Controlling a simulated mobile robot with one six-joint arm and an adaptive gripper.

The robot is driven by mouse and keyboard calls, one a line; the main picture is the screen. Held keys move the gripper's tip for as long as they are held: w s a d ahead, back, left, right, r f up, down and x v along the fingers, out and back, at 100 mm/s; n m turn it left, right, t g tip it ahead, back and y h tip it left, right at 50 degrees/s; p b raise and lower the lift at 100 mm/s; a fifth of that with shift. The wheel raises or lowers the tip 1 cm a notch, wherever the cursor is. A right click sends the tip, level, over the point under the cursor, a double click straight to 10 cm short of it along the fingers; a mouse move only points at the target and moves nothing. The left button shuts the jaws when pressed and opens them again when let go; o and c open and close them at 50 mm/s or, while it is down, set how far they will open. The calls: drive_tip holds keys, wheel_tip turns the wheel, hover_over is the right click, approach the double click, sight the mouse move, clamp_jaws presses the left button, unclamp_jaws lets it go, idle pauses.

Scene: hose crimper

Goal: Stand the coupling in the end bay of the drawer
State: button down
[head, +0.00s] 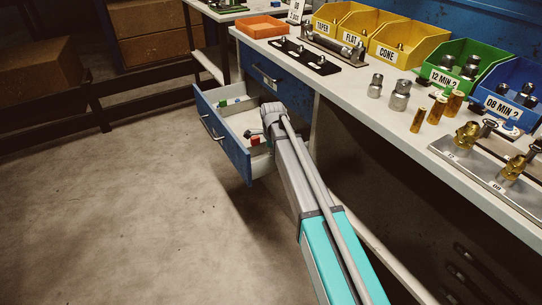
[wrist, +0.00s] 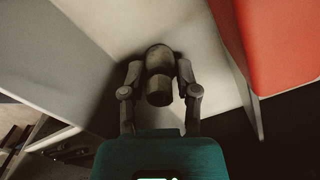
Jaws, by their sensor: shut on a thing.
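The blue-fronted drawer (head: 222,138) stands open under the bench in the head view. In the wrist view the coupling (wrist: 159,92) is a dark, stepped cylinder seen nearly end-on. My gripper (wrist: 160,73) is shut on it, with one finger on each side. Below it is a pale bay floor (wrist: 205,45), with a grey wall (wrist: 85,55) at the left. I cannot tell whether the coupling touches the floor.
A red block (wrist: 282,45) and a thin pale divider (wrist: 238,80) lie close on the right in the wrist view. Small green and blue pieces sit in the drawer's far part. Fittings, labelled bins and an orange tray (head: 258,27) crowd the bench above.

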drive_tip(key=shift+f, duration=0.15)
drive_tip(key=shift+c, duration=1.8)
unclamp_jaws()
wheel_tip(320, 180, up, 12)
drive_tip(key=p, duration=1.2)
